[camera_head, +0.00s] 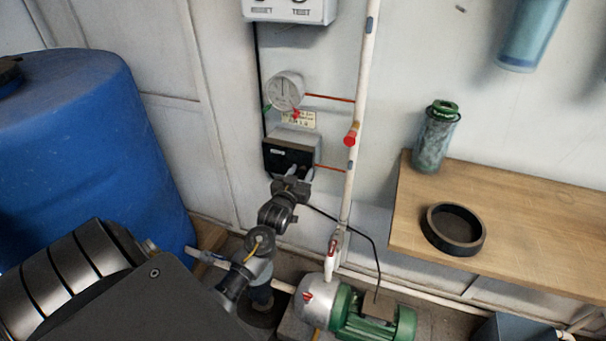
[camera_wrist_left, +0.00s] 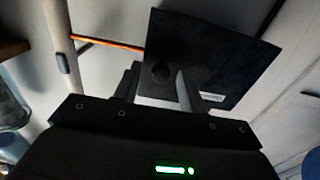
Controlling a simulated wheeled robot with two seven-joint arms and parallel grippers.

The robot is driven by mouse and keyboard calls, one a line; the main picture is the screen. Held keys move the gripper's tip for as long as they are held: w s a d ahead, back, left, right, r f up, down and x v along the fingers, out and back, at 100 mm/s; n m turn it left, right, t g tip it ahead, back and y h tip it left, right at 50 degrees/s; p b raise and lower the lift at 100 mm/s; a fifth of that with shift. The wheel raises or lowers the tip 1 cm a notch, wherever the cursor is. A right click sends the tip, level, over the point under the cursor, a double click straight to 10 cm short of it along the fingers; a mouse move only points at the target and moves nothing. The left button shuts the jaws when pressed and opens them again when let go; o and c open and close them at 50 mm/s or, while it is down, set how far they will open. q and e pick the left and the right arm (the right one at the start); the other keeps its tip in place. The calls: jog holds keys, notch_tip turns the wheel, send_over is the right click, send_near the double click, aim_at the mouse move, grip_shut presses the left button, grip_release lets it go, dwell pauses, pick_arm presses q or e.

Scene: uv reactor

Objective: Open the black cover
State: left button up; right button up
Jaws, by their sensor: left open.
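The black cover (camera_head: 287,158) is on the front of a small grey box on the wall, below a round gauge. It looks closed. In the left wrist view the cover (camera_wrist_left: 205,48) is a dark, tilted rectangle just beyond the fingers, with a round dark spot near its lower left. My left gripper (camera_head: 298,172) is at the lower edge of the cover, its fingers apart. In the left wrist view the open fingers (camera_wrist_left: 155,88) overlap the cover's lower part; I cannot tell whether they touch it. My right gripper is not in view.
A round gauge (camera_head: 285,91) and a white pipe (camera_head: 357,120) with a red valve are close by. A blue barrel (camera_head: 90,130) stands left. A green pump (camera_head: 370,318) is below. A wooden shelf (camera_head: 530,215) holds a black ring (camera_head: 453,229) and a green-capped canister (camera_head: 435,137).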

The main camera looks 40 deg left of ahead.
pick_arm(q)
jog(key=shift+w+a, duration=0.1)
jog(key=shift+w, duration=0.25)
jog(key=shift+c, duration=0.4)
grip_shut()
jog(key=shift+s, duration=0.1)
